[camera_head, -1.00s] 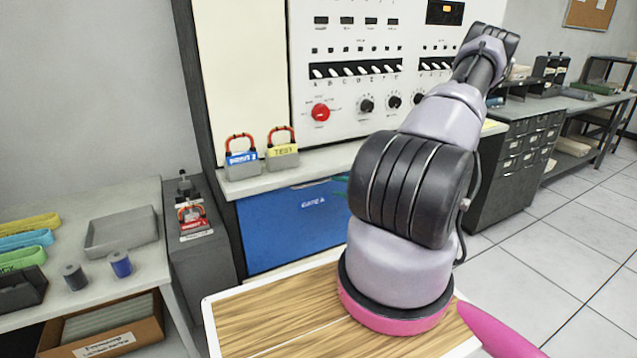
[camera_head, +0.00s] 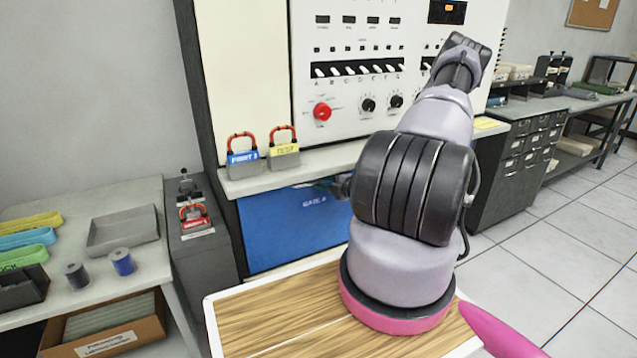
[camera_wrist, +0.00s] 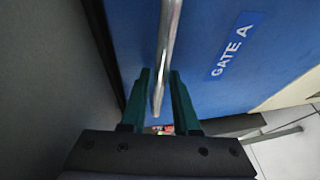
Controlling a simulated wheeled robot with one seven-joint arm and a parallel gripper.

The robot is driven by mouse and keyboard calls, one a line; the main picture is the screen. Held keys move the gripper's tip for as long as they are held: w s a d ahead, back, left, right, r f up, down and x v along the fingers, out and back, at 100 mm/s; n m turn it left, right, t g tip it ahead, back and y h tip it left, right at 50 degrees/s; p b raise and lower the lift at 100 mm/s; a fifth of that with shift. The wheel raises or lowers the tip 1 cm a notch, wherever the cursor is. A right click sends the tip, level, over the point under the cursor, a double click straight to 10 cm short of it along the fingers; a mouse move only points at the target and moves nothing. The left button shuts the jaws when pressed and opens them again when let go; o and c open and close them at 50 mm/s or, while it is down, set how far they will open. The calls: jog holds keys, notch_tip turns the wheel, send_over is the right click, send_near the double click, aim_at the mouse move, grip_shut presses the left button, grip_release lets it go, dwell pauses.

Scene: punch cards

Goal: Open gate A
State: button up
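Gate A is the blue panel (camera_head: 280,235) under the console's shelf in the head view. A metal bar handle (camera_wrist: 170,35) runs in front of the panel. My gripper (camera_wrist: 160,80) has its two green fingers on either side of the handle's end. They look apart, with a small gap beside the bar. In the head view, my arm hides the gate's right part, the handle and most of my gripper. I cannot tell whether the gate stands ajar.
A blue-labelled padlock (camera_head: 243,160) and a yellow TEST padlock (camera_head: 284,150) stand on the shelf (camera_head: 335,158) above the gate. A red padlock (camera_head: 194,217) sits on the grey cabinet at left. A wood-topped surface (camera_head: 275,310) lies in front of the gate.

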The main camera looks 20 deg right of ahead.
grip_shut()
dwell(1.2)
